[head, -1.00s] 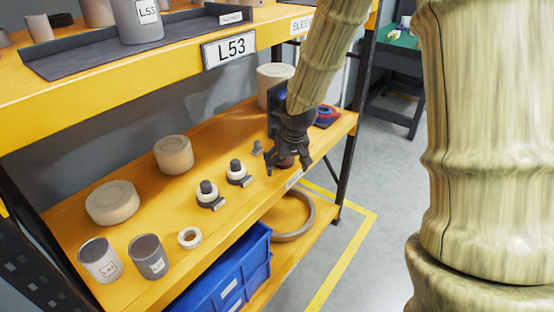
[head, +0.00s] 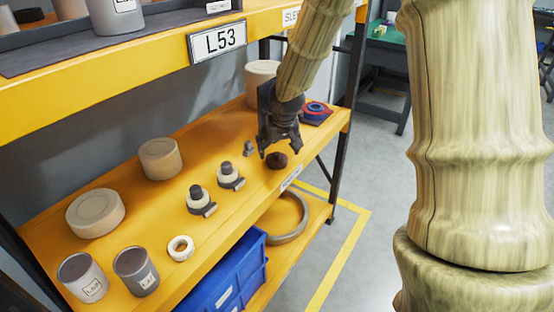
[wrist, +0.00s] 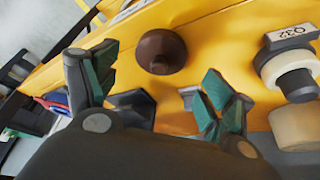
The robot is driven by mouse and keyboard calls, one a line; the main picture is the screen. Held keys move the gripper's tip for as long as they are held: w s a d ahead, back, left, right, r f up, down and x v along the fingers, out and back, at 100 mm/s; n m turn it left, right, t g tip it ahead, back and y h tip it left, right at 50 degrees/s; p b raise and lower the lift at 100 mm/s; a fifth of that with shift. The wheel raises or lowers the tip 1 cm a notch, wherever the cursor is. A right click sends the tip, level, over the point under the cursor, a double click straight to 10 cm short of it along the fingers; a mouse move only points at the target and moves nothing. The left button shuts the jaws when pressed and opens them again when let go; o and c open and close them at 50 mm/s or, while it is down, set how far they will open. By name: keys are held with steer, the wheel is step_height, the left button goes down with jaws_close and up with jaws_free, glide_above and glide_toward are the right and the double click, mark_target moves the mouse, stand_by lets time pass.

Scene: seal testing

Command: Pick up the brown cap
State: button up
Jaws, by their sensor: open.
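The brown cap (head: 277,160) sits on the yellow shelf near its front edge, toward the right end. It is a dark brown round piece with a raised knob. In the wrist view, the brown cap (wrist: 161,52) lies beyond the fingertips, between them sideways. My gripper (head: 281,152) is just above and beside the cap, fingers pointing down. The wrist view shows my gripper (wrist: 155,85) with its green-padded fingers spread apart and nothing between them. I cannot tell whether a finger touches the cap.
Small black-and-white fittings (head: 229,176) stand left of the cap, with a grey bolt-like piece (head: 249,148) close by. A red and blue item (head: 316,111) lies behind my gripper. The upper shelf (head: 120,75) overhangs at left. Blue bins (head: 228,275) sit below.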

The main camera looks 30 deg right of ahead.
mark_target(277, 153)
steer(key=shift+w+x, duration=0.2)
steer(key=shift+x, duration=2.4)
steer(key=shift+d+r, duration=0.1)
steer(key=shift+d, duration=0.05)
steer(key=shift+c, duration=0.2)
steer(key=c, duration=0.7)
